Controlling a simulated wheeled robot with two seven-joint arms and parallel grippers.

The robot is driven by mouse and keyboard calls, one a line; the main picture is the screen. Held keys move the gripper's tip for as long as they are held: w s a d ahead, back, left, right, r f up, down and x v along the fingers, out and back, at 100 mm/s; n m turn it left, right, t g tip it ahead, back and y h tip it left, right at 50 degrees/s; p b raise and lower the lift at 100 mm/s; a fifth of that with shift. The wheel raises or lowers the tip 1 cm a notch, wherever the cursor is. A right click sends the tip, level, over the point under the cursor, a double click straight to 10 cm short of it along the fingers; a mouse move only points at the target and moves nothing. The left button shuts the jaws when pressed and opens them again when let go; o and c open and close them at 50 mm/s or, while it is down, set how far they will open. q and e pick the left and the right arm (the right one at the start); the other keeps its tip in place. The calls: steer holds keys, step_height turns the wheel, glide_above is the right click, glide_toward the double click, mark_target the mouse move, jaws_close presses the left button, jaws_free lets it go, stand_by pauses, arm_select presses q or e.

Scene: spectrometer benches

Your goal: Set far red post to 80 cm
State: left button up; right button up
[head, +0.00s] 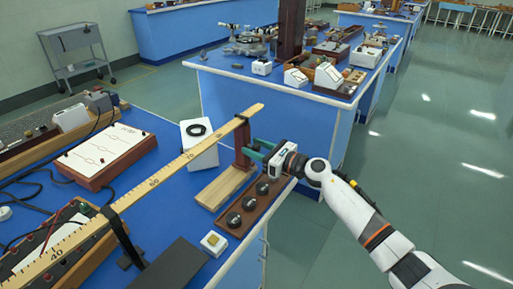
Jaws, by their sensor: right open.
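The far red post (242,148) is dark red-brown and stands upright on a pale wooden base (222,188). The long yellow measuring stick (170,170) crosses its top, where a black band shows close to the stick's far end. The post stands beyond the printed 70; the exact mark there is too small to read. My right gripper (254,151), with green fingers, is open with its fingertips at the post's right side. I cannot tell whether they touch it. A black near post (122,238) supports the stick around its middle. My left gripper is not in view.
A dark red tray with several round black pieces (231,221) lies just below my right gripper, by the table's right edge. A small white block (213,243) and a white box (198,150) stand nearby. A red-sided panel (108,155) is left. Another blue bench (225,100) is behind.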

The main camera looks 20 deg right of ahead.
jaws_close()
steer(key=shift+s+a, duration=0.1)
steer(key=shift+a, duration=0.1)
steer(key=s+a+p, duration=0.5)
steer(key=s+a, duration=0.1)
steer(key=a, duration=0.1)
steer(key=shift+a, duration=0.2)
jaws_free()
